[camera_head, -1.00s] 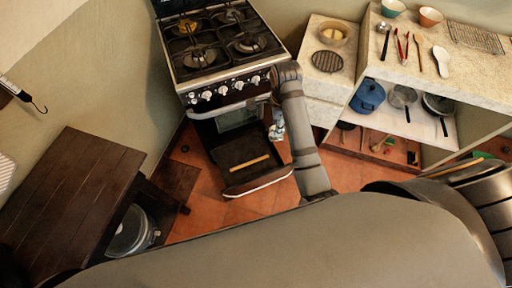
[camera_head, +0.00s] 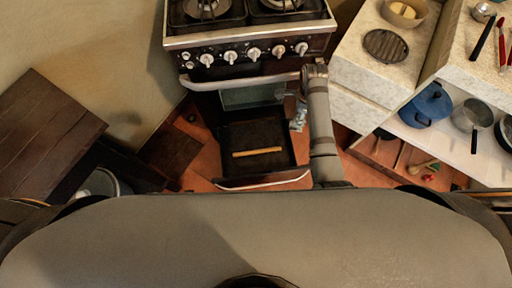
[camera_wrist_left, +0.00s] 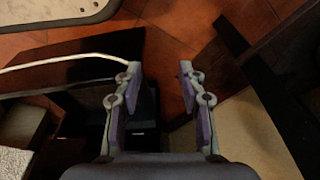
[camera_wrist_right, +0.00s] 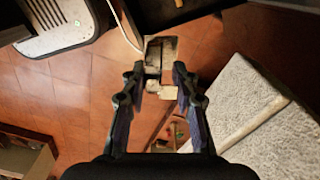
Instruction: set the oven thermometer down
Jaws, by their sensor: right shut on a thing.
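My right gripper (camera_head: 298,118) reaches down in front of the stove. In the right wrist view its fingers (camera_wrist_right: 158,80) are shut on a small metallic and beige object (camera_wrist_right: 160,52), which looks like the oven thermometer. The object juts out past the fingertips over the orange tile floor. In the head view it is too small and dark to make out clearly. My left gripper (camera_wrist_left: 160,70) shows in the left wrist view, open with nothing between its fingers. It is outside the head view.
The stove (camera_head: 250,50) has a dark pulled-out drawer (camera_head: 232,172) at its base, with a wooden stick (camera_head: 257,152) in it. A pale counter (camera_head: 350,72) and a shelf with a blue pot (camera_head: 428,104) stand right. A dark wooden table (camera_head: 45,125) stands left.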

